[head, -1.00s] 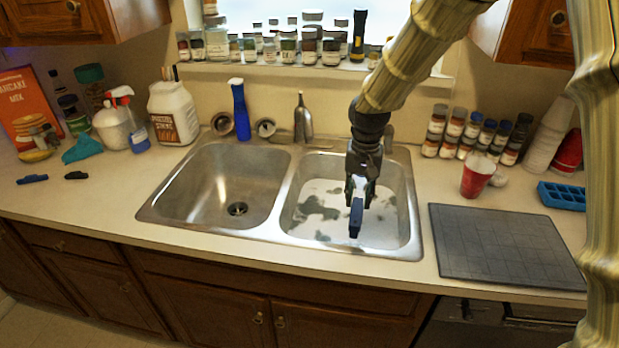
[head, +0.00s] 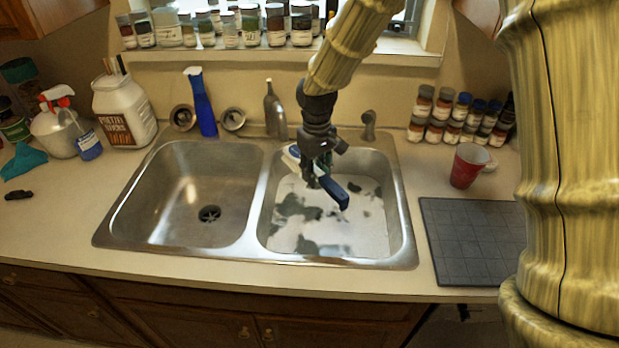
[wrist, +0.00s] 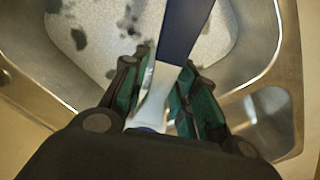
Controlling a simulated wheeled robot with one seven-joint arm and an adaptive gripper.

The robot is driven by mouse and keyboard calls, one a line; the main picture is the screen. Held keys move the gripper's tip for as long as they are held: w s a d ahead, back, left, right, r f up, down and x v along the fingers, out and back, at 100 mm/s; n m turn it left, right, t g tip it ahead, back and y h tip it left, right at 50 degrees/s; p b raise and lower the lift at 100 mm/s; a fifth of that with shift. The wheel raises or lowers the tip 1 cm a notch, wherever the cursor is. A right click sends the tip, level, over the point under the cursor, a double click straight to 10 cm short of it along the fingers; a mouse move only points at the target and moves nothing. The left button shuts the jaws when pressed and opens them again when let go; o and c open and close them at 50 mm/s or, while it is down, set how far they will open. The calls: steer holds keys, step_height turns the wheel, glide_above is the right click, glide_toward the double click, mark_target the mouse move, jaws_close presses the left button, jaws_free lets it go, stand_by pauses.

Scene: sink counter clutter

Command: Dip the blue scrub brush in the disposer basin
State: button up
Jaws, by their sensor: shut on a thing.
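My gripper (head: 318,172) is shut on the blue scrub brush (head: 337,190), above the sudsy right basin (head: 402,225). The brush slants, its dark blue end pointing down to the right and a white part showing left of the fingers. In the wrist view, my gripper's green-padded fingers (wrist: 157,100) close on the white part, and the blue part of the brush (wrist: 184,28) extends away over the suds. Its bristles cannot be made out. The left basin (head: 170,190) is empty with a dark drain. The frames do not show which basin has the disposer.
A metal divider (head: 262,195) separates the basins. A red cup (head: 467,166) and grey mat (head: 470,240) lie to the right. Jars line the sill and the right counter.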

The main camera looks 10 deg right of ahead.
mark_target(310, 240)
steer(key=n, duration=0.1)
steer(key=f+n, duration=0.1)
steer(key=n, duration=0.1)
steer(key=shift+s+a+f, duration=0.15)
steer(key=shift+a+f, duration=0.05)
steer(key=shift+a, duration=0.05)
steer(key=n, duration=0.1)
steer(key=a+f+n, duration=0.1)
steer(key=n, duration=0.1)
steer(key=shift+s, duration=0.2)
steer(key=shift+f+b, duration=8.5)
steer(key=shift+f, duration=1.9)
steer(key=shift+c, duration=0.3)
steer(key=shift+s+a, duration=0.15)
steer(key=shift+s+a+p, duration=0.1)
steer(key=shift+s+p, duration=0.25)
steer(key=shift+s, duration=0.1)
steer(key=shift+w, duration=0.2)
